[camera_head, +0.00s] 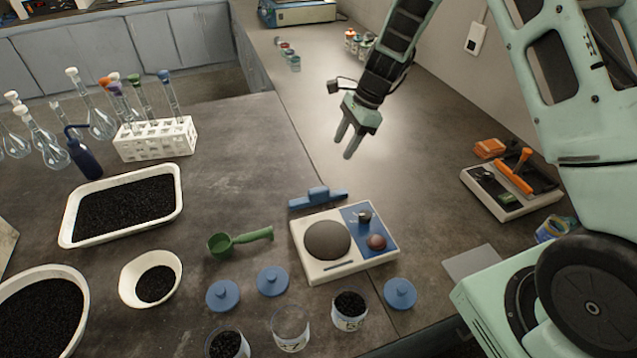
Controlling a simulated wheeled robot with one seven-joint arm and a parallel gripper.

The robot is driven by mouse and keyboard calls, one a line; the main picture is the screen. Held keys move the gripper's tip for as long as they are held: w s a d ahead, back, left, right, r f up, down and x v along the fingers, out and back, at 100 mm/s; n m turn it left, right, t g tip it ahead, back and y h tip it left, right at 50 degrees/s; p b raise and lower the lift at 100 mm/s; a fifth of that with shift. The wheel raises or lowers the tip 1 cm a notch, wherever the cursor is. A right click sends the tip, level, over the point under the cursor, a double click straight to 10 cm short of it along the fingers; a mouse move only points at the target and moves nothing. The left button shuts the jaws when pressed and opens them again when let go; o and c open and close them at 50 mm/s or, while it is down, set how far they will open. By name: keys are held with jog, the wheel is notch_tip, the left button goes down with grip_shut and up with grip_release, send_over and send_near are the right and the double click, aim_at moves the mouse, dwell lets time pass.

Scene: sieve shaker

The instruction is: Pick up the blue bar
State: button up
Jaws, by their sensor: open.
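The blue bar (318,199) lies on the dark bench, just behind the white and blue device with a round dark plate. It has a small raised block in its middle. My gripper (348,146) is above the bench, up and to the right of the bar in the picture. Its two fingers point down, are apart and hold nothing. A gap separates the fingers from the bar.
The white and blue device (345,262) stands right in front of the bar. A green scoop (240,241) lies to the left, near blue lids (272,281) and jars (349,310). A test tube rack (155,139) stands farther left. The bench right of the bar is clear.

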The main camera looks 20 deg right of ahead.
aim_at(321, 189)
jog(key=p+x, duration=0.2)
jog(key=x, duration=1)
jog(key=shift+s+p, duration=0.1)
jog(key=shift+p, duration=0.3)
jog(key=shift+s+a+f+p, duration=0.1)
jog(key=shift+a+f+p, duration=0.2)
jog(key=shift+f+p, duration=0.15)
jog(key=shift+p+x, duration=0.8)
jog(key=shift+x, duration=1.25)
grip_shut()
